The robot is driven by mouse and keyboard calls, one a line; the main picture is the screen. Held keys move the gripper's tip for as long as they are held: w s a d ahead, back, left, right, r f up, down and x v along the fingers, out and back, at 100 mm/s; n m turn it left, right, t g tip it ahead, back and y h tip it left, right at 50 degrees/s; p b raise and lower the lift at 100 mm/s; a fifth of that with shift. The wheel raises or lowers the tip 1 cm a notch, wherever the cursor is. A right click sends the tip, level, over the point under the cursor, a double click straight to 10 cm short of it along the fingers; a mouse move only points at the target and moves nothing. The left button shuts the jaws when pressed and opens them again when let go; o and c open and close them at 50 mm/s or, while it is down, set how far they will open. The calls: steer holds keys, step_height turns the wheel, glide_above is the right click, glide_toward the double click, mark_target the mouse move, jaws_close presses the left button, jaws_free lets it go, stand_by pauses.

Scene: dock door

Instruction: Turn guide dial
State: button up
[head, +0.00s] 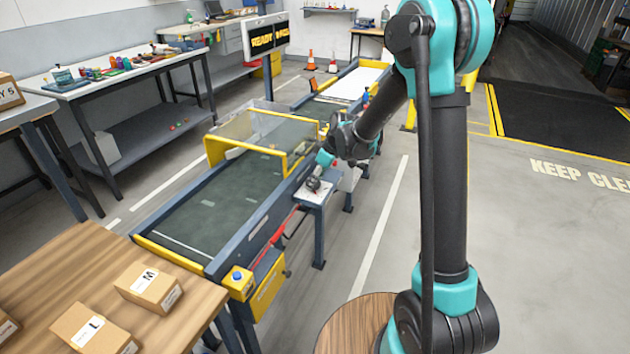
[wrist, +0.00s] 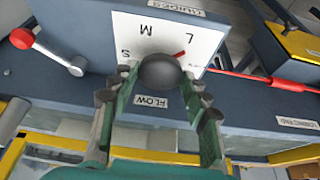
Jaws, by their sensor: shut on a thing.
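The guide dial is a dark round knob (wrist: 163,71) on a white plate (wrist: 166,38) marked S, M and L in the wrist view. The letters appear turned over in this view. A short red pointer shows at the knob's upper right, towards the L. My gripper (wrist: 160,88) is shut on the knob, one green finger with dark pads on each side. The knob hides the middle of the plate. In the head view my arm reaches down to the right side of the conveyor (head: 205,205); the knob is too small to make out there.
A lever with a red end (wrist: 22,39) stands left of the plate in the wrist view, and a FLOW label (wrist: 151,102) lies below the knob. In the head view, a wooden table (head: 95,250) with cartons is at lower left. Open floor (head: 385,220) lies right of the conveyor.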

steer(key=n+g, duration=0.1)
steer(key=n, duration=0.1)
steer(key=n+g, duration=0.1)
steer(key=n, duration=0.4)
steer(key=shift+w+g, duration=0.3)
steer(key=shift+g, duration=0.1)
stand_by(0.3)
steer(key=o, duration=1.2)
steer(key=shift+c, duration=0.2)
steer(key=v, duration=1.2)
steer(key=shift+d, duration=0.1)
